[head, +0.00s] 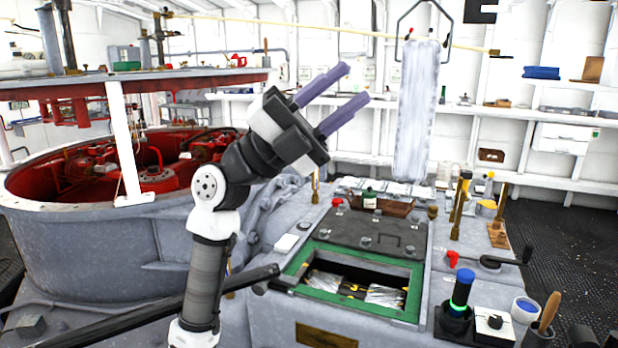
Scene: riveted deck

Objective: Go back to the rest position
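My gripper (335,98) is raised in the middle of the head view, above and behind the front deck surface. Its two purple fingers point up and to the right. They stand apart with a clear gap, and nothing shows between them. The gripper touches nothing that I can see.
A grey deck box (375,235) with a green-framed opening (295,275) stands below the gripper. A large grey drum (90,235) with red machinery is at left.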

